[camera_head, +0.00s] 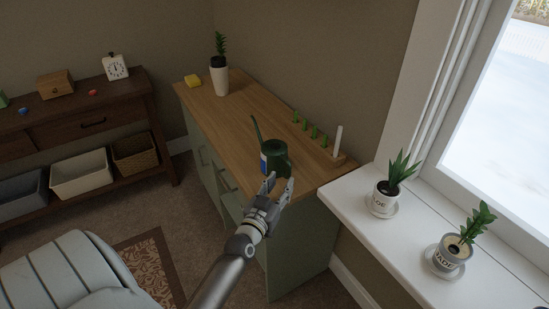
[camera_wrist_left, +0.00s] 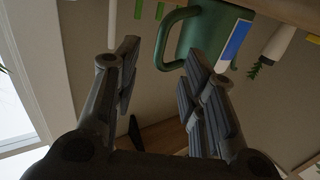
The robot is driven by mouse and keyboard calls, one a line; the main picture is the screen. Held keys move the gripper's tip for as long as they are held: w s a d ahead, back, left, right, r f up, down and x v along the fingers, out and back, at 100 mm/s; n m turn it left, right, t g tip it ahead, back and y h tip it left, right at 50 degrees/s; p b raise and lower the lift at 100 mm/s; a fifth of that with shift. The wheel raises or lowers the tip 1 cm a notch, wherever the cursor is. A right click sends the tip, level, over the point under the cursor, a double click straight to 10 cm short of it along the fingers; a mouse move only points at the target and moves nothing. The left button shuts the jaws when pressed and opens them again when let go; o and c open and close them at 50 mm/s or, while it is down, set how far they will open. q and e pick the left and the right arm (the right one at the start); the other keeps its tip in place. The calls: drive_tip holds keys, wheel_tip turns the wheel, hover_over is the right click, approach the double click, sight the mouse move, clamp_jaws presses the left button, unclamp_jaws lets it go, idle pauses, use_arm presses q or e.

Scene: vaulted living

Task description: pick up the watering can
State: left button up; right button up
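The dark green watering can (camera_head: 275,158) stands upright near the front edge of the wooden cabinet top, its thin spout pointing up and back. It has a blue and white label. In the left wrist view the can (camera_wrist_left: 213,32) shows upside down, with its looped handle (camera_wrist_left: 161,38) between the finger directions. My left gripper (camera_head: 280,184) is open and empty at the cabinet's front edge, just in front of the can. In the wrist view its two fingers (camera_wrist_left: 160,62) are spread apart; I cannot tell whether the handle is within their reach. My right gripper is not in view.
A windowsill (camera_head: 345,197) with two potted plants is at right. A grey armchair (camera_head: 75,265) is at lower left.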

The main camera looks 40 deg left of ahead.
sight(288, 172)
use_arm(q)
drive_tip(key=shift+w+a+f, duration=0.1)
drive_tip(key=shift+w+a, duration=0.1)
drive_tip(key=shift+w, duration=0.8)
drive_tip(key=shift+w+a+f, duration=0.1)
drive_tip(key=shift+w+a, duration=0.15)
drive_tip(key=shift+w, duration=0.75)
drive_tip(key=shift+w+a+f, duration=0.1)
drive_tip(key=shift+w+a, duration=0.1)
drive_tip(key=shift+w, duration=0.8)
clamp_jaws()
drive_tip(key=shift+r, duration=0.2)
